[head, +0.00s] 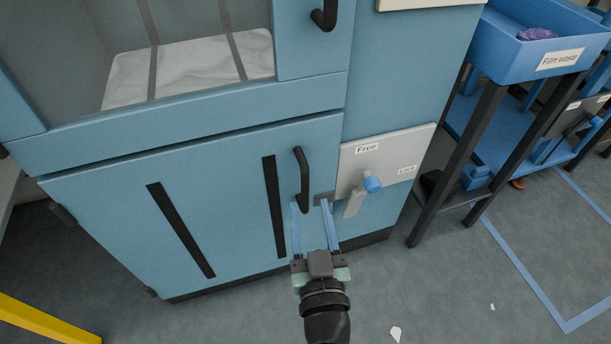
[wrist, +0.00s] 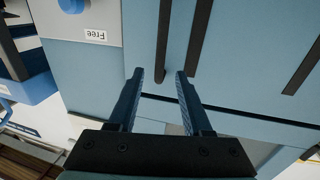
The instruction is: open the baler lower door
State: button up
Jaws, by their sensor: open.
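The baler's lower door (head: 225,200) is a light blue panel with two black vertical strips, and it looks shut. Its black bar handle (head: 302,170) is upright near the door's right edge. My gripper (head: 311,202) is open at the handle's lower end. In the wrist view the handle (wrist: 164,40) runs down between the two blue fingertips of my gripper (wrist: 160,73). Whether the fingers straddle it or are still in front of it, I cannot tell. Right of the door is a grey latch plate (head: 410,150) labelled Free and Lock, with a blue-knobbed lever (head: 372,184).
Above is the upper section with white wadding (head: 200,72) behind bars and another black handle (head: 325,15). A blue Film waste bin (head: 545,45) on a dark-legged stand is at right. A yellow bar (head: 40,320) lies front left. The floor before the door is mostly clear.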

aim_at(306, 185)
jog(key=w, duration=0.7)
jog(key=shift+w+a+p, duration=0.15)
jog(key=shift+a+p, duration=0.25)
grip_shut()
dwell(1.0)
